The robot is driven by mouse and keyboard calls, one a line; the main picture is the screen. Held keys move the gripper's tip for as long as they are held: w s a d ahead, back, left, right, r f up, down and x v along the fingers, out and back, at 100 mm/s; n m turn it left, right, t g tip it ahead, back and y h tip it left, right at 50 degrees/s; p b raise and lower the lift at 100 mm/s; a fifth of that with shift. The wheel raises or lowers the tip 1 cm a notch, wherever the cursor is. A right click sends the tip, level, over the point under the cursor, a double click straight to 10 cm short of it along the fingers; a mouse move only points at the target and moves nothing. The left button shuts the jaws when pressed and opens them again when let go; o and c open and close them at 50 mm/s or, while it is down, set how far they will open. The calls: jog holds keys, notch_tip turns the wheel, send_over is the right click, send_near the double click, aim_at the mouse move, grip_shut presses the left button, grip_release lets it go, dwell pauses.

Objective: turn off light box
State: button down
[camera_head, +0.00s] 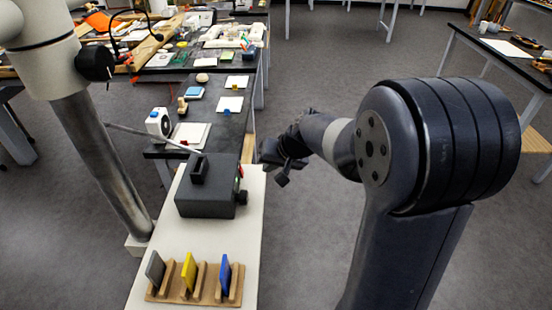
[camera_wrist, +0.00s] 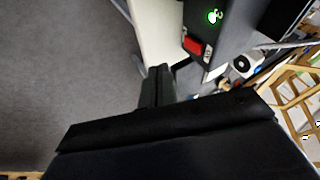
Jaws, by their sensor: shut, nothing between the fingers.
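The light box is a dark grey box (camera_head: 208,188) with a black handle on top, standing on a narrow white table (camera_head: 225,260). Its right side carries a red switch (camera_head: 241,171) and a dark knob below. In the wrist view the box (camera_wrist: 235,32) is at the upper right. There its red switch (camera_wrist: 193,46) shows beside a lit green mark (camera_wrist: 214,16). My gripper (camera_head: 283,178) is to the right of the box, apart from it, and shut with nothing in it. In the wrist view my gripper's fingers (camera_wrist: 157,85) lie close together, below and left of the switch, not touching it.
A wooden rack (camera_head: 195,294) with grey, yellow and blue plates stands at the table's front. Behind the box, a dark bench (camera_head: 215,120) holds cards, blocks and a white device with a blue dial (camera_head: 158,123).

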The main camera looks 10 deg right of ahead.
aim_at(241, 172)
jog(key=a+f, duration=0.1)
jog(key=w+a+p, duration=0.1)
jog(key=a+f, duration=0.1)
jog(key=shift+w+a+f, duration=0.35)
jog(key=shift+w+a+f+p, duration=0.2)
jog(key=shift+a+p, duration=0.15)
jog(key=shift+a, duration=0.3)
jog(key=shift+f+b, duration=0.15)
jog(key=shift+b, duration=0.2)
